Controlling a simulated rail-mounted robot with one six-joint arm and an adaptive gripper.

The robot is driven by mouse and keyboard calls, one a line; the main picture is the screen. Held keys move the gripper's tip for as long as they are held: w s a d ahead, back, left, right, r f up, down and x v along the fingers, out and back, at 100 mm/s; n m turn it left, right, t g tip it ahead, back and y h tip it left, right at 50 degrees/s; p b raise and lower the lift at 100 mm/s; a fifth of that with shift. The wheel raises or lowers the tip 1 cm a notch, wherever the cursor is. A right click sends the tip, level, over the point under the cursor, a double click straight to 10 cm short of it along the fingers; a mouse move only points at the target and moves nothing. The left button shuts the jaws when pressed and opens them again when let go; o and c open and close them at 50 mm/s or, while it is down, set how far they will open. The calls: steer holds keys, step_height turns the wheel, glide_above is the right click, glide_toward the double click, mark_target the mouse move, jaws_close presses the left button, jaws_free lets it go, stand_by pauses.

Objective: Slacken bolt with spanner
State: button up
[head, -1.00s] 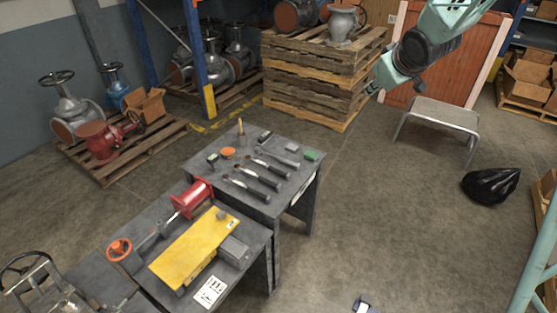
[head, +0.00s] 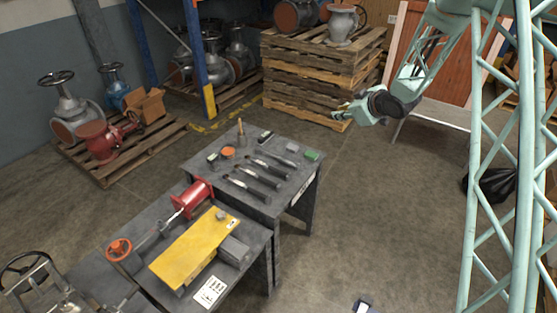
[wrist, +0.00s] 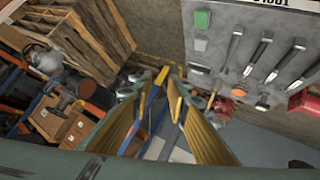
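Several hand tools lie in a row on the grey tool table (head: 200,167). The one nearest the small grey block looks like a spanner (head: 280,158), though it is too small to be sure; it also shows in the wrist view (wrist: 233,50). A grey bolt-like head (head: 221,215) stands on the yellow block (head: 185,255) on the nearer bench. My gripper (head: 340,113) is in the air beyond the table's far right side, in front of the pallet stack. In the wrist view its yellow-padded fingers (wrist: 168,76) are apart with nothing between them.
A green block (head: 312,155), orange disc (head: 228,153) and upright brush-like item (head: 240,130) share the table. A red cylinder (head: 194,197) lies behind the yellow block. Stacked pallets (head: 315,85) stand at the back.

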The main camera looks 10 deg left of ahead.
steer(key=a+f+n+g+y, duration=0.1)
steer(key=a+f+y, duration=0.15)
steer(key=f, duration=0.35)
steer(key=a+f+n+y, duration=0.1)
steer(key=a+f, duration=0.2)
steer(key=f, duration=0.3)
steer(key=n+g+y, duration=0.1)
steer(key=g+y, duration=0.1)
steer(key=y, duration=0.1)
glide_toward(285, 160)
steer(key=d+r, duration=0.2)
steer(key=d, duration=0.1)
steer(key=shift+s+r, duration=0.1)
steer(key=shift+s, duration=0.3)
steer(key=shift+s+a+f, duration=0.2)
steer(key=shift+s+f, duration=0.1)
steer(key=shift+f, duration=0.15)
steer(key=shift+b+x, duration=0.45)
steer(key=shift+x, duration=3.9)
steer(key=shift+b+x, duration=0.4)
steer(key=shift+x, duration=2.2)
